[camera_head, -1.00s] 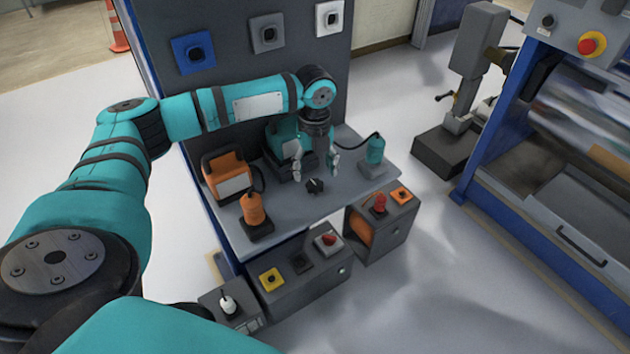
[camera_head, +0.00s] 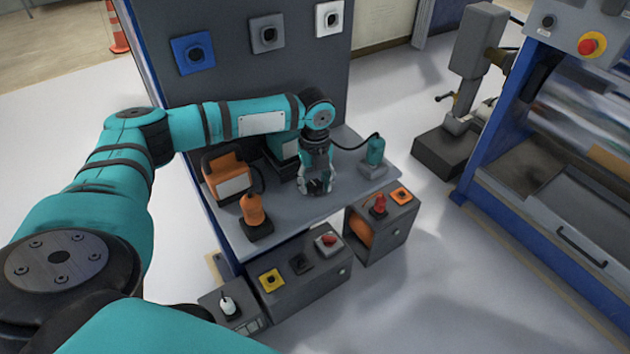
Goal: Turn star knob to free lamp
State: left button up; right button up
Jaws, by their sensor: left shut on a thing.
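The small black star knob (camera_head: 315,187) sits on the grey bench top, near its front middle. My left gripper (camera_head: 316,190) points down over it, with a finger on each side, shut on the knob. The fingers hide part of the knob. Which thing is the lamp I cannot tell for sure. An orange device with a cable (camera_head: 253,211) stands on a black base left of the gripper. A teal device with a cable (camera_head: 375,152) stands on a grey base to the right. My right gripper is not in view.
An orange-and-grey box (camera_head: 227,177) stands at the bench's left. A tall grey panel (camera_head: 245,85) with several square sockets rises behind. Grey boxes with a red knob (camera_head: 327,240) and a red piece (camera_head: 379,205) are below the front edge. A machine (camera_head: 560,165) stands far right.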

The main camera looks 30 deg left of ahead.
pick_arm(q)
jog(key=shift+c, duration=1.2)
jog(key=shift+r+p, duration=0.15)
jog(key=shift+p, duration=0.45)
jog(key=n+p, duration=0.8)
jog(key=p, duration=0.2)
jog(key=shift+r+n+p, duration=0.1)
jog(key=shift+n+p, duration=0.2)
jog(key=shift+p, duration=0.1)
jog(key=n+p, duration=0.4)
jog(key=n, duration=0.1)
jog(key=shift+w+f+n+p, duration=0.1)
jog(key=shift+n+p, duration=0.65)
jog(key=shift+n, duration=0.45)
jog(key=shift+w+f+n+p, duration=0.1)
jog(key=shift+n+p, duration=0.65)
jog(key=shift+n, duration=0.45)
jog(key=shift+a, duration=0.1)
